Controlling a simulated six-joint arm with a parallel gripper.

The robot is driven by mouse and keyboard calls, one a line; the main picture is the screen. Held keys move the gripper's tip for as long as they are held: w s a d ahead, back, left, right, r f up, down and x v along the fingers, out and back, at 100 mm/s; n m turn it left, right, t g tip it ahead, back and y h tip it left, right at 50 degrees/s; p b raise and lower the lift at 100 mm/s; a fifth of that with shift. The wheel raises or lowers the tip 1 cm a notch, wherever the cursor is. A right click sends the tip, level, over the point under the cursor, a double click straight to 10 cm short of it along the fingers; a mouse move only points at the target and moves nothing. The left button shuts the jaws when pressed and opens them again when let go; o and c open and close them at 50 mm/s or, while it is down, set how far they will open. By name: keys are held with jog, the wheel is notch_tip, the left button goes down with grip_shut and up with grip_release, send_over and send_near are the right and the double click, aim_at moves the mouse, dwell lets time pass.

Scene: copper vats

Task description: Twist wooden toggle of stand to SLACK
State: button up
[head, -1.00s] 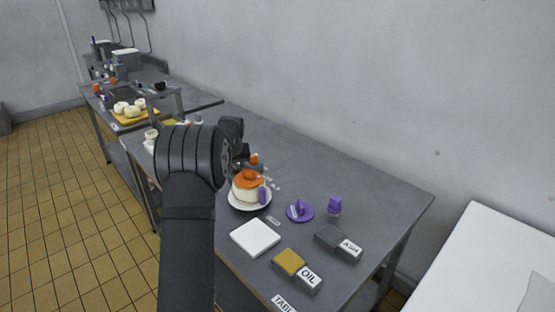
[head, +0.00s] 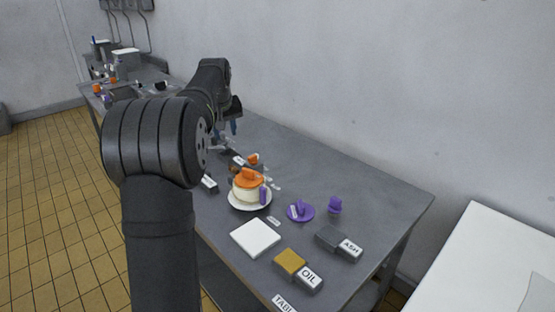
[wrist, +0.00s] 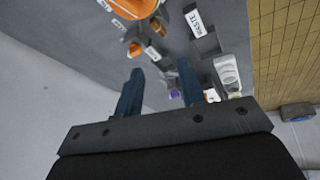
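My gripper (head: 229,130) is above the table's far part in the head view, partly behind my own arm. In the wrist view its two blue fingers (wrist: 160,92) are apart with nothing held between them. Ahead of them is a small grey stand-like piece with a white label (wrist: 154,54) and a brownish part (wrist: 165,63) beside it. In the head view a brown piece (head: 235,169) shows near a small label (head: 238,160). Which piece is the wooden toggle, and how it is turned, is too small to tell. I cannot read SLACK.
A white and orange cake-like thing (head: 247,189) sits on a plate. Nearby are a purple disc (head: 301,212), a white slab (head: 255,237), an OIL block (head: 311,278) and an ASH block (head: 348,248). A WASTE label (wrist: 195,22) shows in the wrist view. The table's right part (head: 385,195) is clear.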

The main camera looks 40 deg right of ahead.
jog(key=w+a+r+n+h, duration=0.1)
jog(key=w+a+r+n, duration=0.1)
jog(key=a+r+n, duration=0.15)
jog(key=s+d+x, duration=0.1)
jog(key=x, duration=0.9)
jog(key=w+v, duration=0.1)
jog(key=v, duration=1)
jog(key=s+d+f+g, duration=0.1)
jog(key=s+d+f, duration=0.1)
jog(key=s, duration=0.9)
jog(key=s+d+f+g+y, duration=0.1)
jog(key=s+d+f, duration=0.1)
jog(key=s, duration=1)
jog(key=shift+d+f+g, duration=0.35)
jog(key=shift+f+g, duration=0.05)
jog(key=shift+f, duration=0.5)
jog(key=shift+n, duration=0.25)
